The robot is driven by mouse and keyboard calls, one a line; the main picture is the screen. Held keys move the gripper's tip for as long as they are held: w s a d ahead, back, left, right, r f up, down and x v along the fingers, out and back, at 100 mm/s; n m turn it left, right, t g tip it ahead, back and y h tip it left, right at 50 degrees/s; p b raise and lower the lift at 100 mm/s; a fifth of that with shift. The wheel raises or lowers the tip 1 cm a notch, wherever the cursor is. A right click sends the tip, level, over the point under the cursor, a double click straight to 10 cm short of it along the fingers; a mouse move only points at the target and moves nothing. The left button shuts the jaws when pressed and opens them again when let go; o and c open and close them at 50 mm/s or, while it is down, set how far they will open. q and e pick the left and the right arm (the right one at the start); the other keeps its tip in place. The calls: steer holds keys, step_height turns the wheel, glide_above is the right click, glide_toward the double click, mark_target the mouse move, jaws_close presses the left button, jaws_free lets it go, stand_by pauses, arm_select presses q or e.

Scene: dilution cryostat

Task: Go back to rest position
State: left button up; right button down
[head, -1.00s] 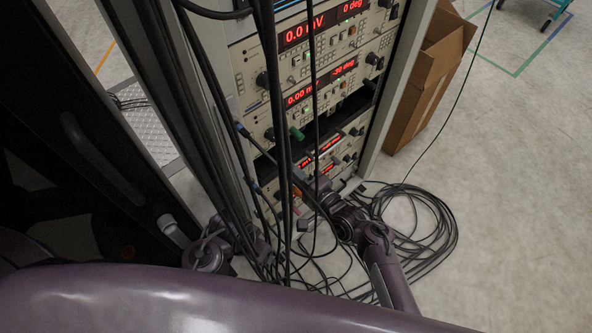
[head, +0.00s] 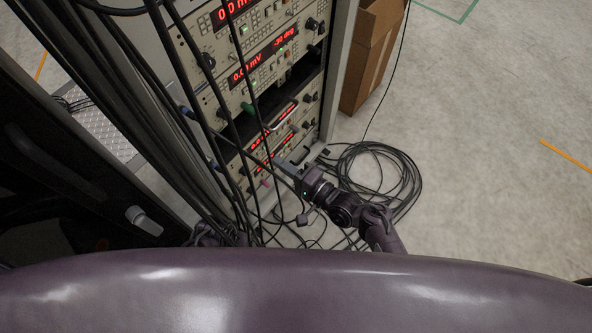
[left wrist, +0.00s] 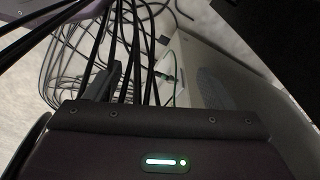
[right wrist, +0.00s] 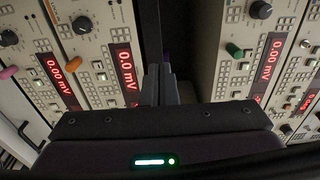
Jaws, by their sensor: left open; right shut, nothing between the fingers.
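My right gripper (head: 284,164) is in front of the lower part of the instrument rack (head: 341,70). In the right wrist view its fingers (right wrist: 160,84) are together with nothing between them, facing a dark gap between instrument panels. My left arm (head: 207,236) shows only as a small dark part at the lower left of the head view, mostly hidden by cables and my body. In the left wrist view my left gripper (left wrist: 158,80) is open, with a dark finger at the left near hanging cables. I cannot make out anything held.
Black cables (head: 180,75) hang in front of the rack, close to both arms. A coil of cable (head: 400,180) lies on the floor right of the rack. A cardboard box (head: 371,55) stands behind it. The floor at the right (head: 490,180) is clear.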

arm_select(q)
steer(key=shift+s+a+f, duration=0.1)
steer(key=shift+s+f, duration=0.15)
steer(key=shift+f, duration=0.55)
arm_select(e)
steer(key=v, duration=0.4)
